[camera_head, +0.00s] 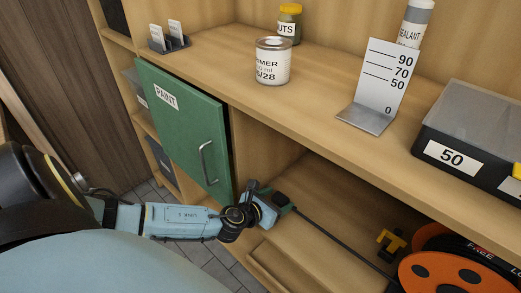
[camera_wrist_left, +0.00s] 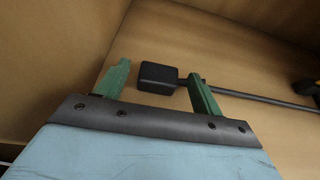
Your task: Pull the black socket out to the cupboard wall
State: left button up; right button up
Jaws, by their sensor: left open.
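The black socket (camera_wrist_left: 158,77) is a small dark block lying on the cupboard floor in the left wrist view. A dark cable (camera_wrist_left: 265,97) runs from it to the right, and in the head view the cable (camera_head: 335,240) leads to the orange reel (camera_head: 440,272). My left gripper (camera_head: 284,203) reaches inside the cupboard with its green fingers apart. In the left wrist view the left gripper (camera_wrist_left: 160,85) has the socket showing between its fingertips, nearer the right finger; contact cannot be told. The cupboard wall (camera_wrist_left: 65,55) stands at the left there. My right gripper is out of view.
A green door labelled PAINT (camera_head: 180,125) is at the left of my gripper. A yellow part (camera_head: 390,243) is beside the reel. Above are a white tin (camera_head: 272,62), a yellow-lidded jar (camera_head: 290,22), a gauge plate (camera_head: 385,80) and a black box (camera_head: 470,150).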

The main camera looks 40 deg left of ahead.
pick_arm(q)
jog(key=p+v, duration=0.3)
jog(key=v, duration=0.8)
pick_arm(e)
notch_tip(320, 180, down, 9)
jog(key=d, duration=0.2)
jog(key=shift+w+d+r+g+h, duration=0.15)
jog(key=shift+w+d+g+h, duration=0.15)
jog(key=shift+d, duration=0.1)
pick_arm(q)
jog(key=shift+r, duration=0.15)
